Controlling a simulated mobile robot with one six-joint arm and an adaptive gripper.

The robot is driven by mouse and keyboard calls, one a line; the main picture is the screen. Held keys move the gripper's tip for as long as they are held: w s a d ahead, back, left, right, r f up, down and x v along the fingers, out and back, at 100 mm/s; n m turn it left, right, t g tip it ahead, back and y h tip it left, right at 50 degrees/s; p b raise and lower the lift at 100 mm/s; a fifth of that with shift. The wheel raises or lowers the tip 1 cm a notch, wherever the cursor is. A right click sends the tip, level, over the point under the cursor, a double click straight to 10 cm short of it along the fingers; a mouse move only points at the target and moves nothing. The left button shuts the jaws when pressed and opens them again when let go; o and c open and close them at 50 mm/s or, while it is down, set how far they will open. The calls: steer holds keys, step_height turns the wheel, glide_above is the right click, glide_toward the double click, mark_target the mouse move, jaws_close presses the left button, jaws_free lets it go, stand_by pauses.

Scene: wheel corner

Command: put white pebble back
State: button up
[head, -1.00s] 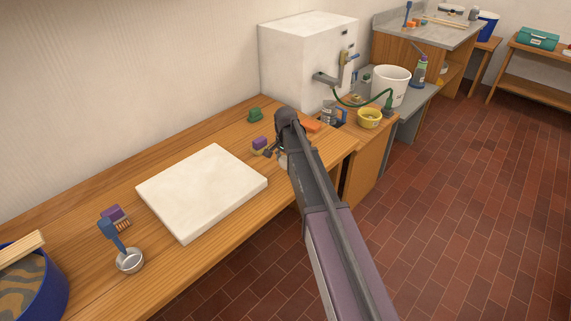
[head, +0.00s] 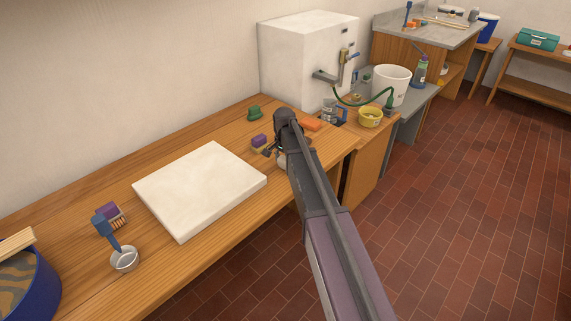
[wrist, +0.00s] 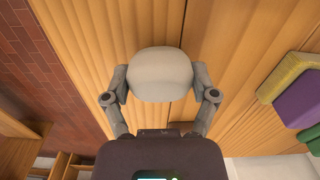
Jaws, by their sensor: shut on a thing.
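The white pebble (wrist: 160,75) is a smooth, pale rounded stone in the wrist view. My gripper (wrist: 160,88) is shut on it, with one finger on each side. The wrist view shows wooden table boards behind the pebble; I cannot tell how far above them it is. In the head view my gripper (head: 279,150) is over the right end of the wooden table (head: 232,262), mostly hidden behind my arm. Only a small pale bit near it might be the pebble there.
A white slab (head: 200,190) lies mid-table. A purple-topped sponge (head: 259,141), a green knob-like item (head: 254,113) and an orange block (head: 310,124) are near my gripper. A blue-handled ladle (head: 124,258) and a blue tub (head: 30,290) are at left. The front table edge drops to brick floor.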

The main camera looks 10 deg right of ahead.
steer(key=shift+f+b, duration=0.3)
steer(key=o, duration=0.9)
steer(key=shift+r, duration=0.15)
step_height(320, 180, up, 3)
steer(key=p, duration=0.3)
steer(key=shift+f, duration=0.2)
steer(key=r+p, duration=0.2)
steer(key=r, duration=0.1)
steer(key=shift+s+p, duration=0.3)
steer(key=shift+p, duration=0.1)
step_height(320, 180, up, 8)
steer(key=p, duration=0.8)
steer(key=shift+r, duration=0.1)
steer(key=shift+s, duration=0.1)
steer(key=s+n, duration=0.3)
steer(key=s, duration=0.6)
steer(key=s+n, duration=0.3)
steer(key=s, duration=0.7)
steer(key=s+n, duration=0.3)
steer(key=s, duration=0.6)
steer(key=shift+s+d+n, duration=0.25)
steer(key=shift+n, duration=0.15)
